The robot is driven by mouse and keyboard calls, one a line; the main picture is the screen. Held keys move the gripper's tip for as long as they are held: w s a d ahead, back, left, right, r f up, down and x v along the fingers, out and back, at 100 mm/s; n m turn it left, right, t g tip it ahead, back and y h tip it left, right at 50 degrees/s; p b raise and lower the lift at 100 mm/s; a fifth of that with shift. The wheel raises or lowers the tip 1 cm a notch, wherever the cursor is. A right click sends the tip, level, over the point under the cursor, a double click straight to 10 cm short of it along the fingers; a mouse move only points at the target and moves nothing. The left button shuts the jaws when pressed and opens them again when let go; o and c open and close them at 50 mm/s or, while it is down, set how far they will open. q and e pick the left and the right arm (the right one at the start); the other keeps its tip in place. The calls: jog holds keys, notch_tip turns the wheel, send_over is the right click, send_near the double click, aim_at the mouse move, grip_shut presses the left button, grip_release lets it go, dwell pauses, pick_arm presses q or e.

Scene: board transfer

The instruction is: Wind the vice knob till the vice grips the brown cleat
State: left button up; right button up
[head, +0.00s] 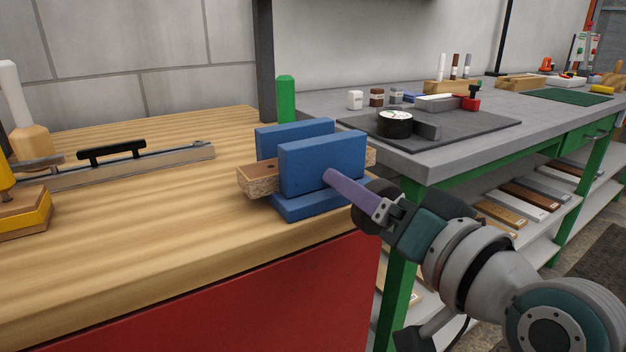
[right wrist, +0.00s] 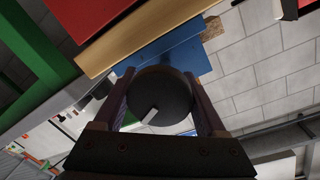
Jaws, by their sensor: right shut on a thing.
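The blue vice (head: 322,162) stands at the bench's front right corner. The brown cleat (head: 259,180) lies between its two upright jaws and sticks out at both ends; I cannot tell whether any gap is left. The dark round vice knob (right wrist: 160,97) with a white mark sits between my right gripper's fingers in the right wrist view. My right gripper (head: 335,181) is shut on the knob, its purple finger reaching towards the front jaw in the head view. My left gripper is not in view.
A green post (head: 286,98) stands behind the vice. A rail with a black handle (head: 111,152) and a yellow block (head: 25,214) lie to the left. A grey bench (head: 455,150) with a dark mat stands at the right.

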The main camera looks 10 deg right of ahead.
jog(key=shift+d+f, duration=0.1)
jog(key=shift+f, duration=0.05)
dwell(0.3)
jog(key=o, duration=1.3)
jog(key=p+v, duration=0.1)
jog(key=v, duration=0.9)
jog(key=shift+p, duration=0.35)
